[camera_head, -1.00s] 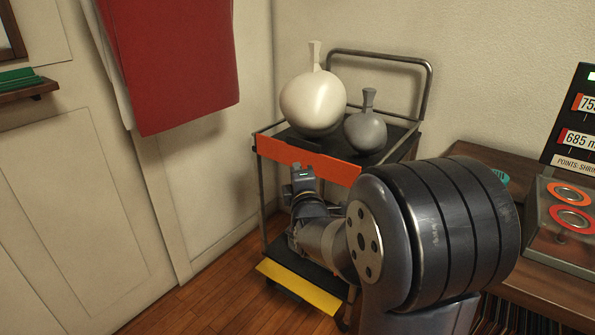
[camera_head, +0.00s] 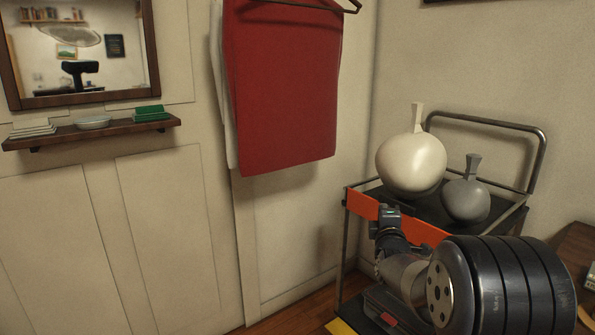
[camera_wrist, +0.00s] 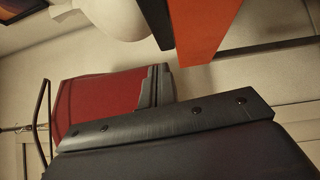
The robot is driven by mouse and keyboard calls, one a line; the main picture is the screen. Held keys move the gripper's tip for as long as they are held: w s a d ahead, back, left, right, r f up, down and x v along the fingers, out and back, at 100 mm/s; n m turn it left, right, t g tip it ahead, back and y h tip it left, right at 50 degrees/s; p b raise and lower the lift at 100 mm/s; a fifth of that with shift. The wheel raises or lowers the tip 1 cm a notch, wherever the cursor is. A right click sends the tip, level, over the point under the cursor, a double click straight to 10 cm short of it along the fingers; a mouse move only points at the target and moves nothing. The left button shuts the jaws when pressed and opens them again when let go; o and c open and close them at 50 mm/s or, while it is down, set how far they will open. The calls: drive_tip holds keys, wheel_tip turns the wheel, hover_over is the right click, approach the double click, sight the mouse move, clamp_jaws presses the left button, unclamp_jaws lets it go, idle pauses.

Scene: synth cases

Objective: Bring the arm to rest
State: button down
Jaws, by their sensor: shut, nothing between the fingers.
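My arm reaches in from the lower right of the head view, in front of the trolley (camera_head: 541,160). My gripper (camera_head: 388,213) is at its far end, small and overlapping the trolley's orange front panel (camera_head: 362,204). In the wrist view my gripper (camera_wrist: 157,80) shows as a grey stepped shape beyond a dark bar with screws. It is shut, with nothing seen in it. Whether it touches the trolley I cannot tell.
A cream vase (camera_head: 410,165) and a grey vase (camera_head: 466,200) stand on the trolley top, close above my arm. A red cloth (camera_head: 285,90) hangs on the wall to the left. A shelf (camera_head: 90,132) with dishes sits below a mirror (camera_head: 80,50). Bare wall lies between.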

drive_tip(key=shift+w+d, duration=0.25)
drive_tip(key=shift+d, duration=0.2)
